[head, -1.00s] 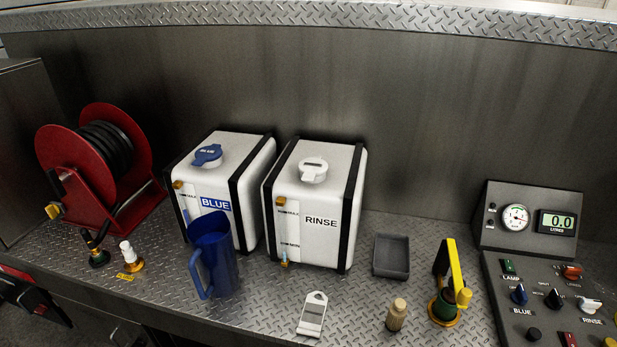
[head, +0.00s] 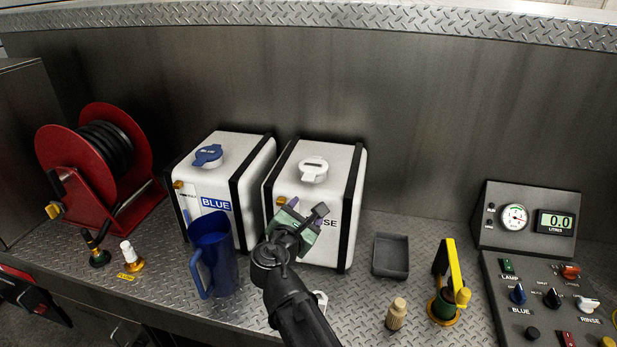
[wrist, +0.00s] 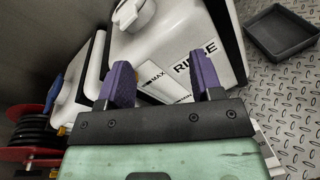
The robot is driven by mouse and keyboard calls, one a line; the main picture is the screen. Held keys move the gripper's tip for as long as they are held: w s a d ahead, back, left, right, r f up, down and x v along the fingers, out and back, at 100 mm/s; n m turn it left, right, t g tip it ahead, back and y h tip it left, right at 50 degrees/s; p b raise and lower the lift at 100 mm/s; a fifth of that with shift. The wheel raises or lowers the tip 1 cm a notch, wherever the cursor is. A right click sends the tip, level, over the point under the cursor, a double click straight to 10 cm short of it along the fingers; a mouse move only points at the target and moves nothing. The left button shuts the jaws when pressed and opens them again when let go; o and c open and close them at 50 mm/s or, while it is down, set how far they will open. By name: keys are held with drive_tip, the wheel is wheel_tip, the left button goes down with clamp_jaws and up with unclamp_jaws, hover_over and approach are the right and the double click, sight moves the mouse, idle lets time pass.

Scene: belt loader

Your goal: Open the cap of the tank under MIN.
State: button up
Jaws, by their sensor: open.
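The white RINSE tank (head: 335,185) has a closed white cap (head: 314,170) on top; the cap also shows in the wrist view (wrist: 133,14). The white BLUE tank (head: 255,175) to its left has a closed blue cap (head: 208,155). My gripper (head: 305,213) is open and empty in front of the RINSE tank, below its cap. In the wrist view its purple fingers (wrist: 162,72) are apart, facing the RINSE label and MAX mark. My gripper hides most of the RINSE gauge. The jug hides the lower BLUE gauge, so I cannot tell its MIN mark.
A blue jug (head: 213,262) stands in front of the BLUE tank, left of my arm. A grey tray (head: 391,257), a tan bottle (head: 396,315) and a yellow-handled valve (head: 446,285) are to the right. A red hose reel (head: 75,175) is at left.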

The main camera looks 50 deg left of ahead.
sight(310, 173)
drive_tip(key=w+a+n+y, duration=0.1)
drive_tip(key=w+a+n, duration=0.1)
drive_tip(key=w, duration=0.1)
drive_tip(key=w+a+r+n+y, duration=0.1)
drive_tip(key=w+a+n, duration=0.1)
drive_tip(key=w+a, duration=0.1)
drive_tip(key=w+a+r+n, duration=0.1)
drive_tip(key=w+a+n, duration=0.2)
drive_tip(key=shift+y, duration=0.4)
drive_tip(key=shift+c, duration=0.4)
drive_tip(key=shift+s+r, duration=0.1)
clamp_jaws()
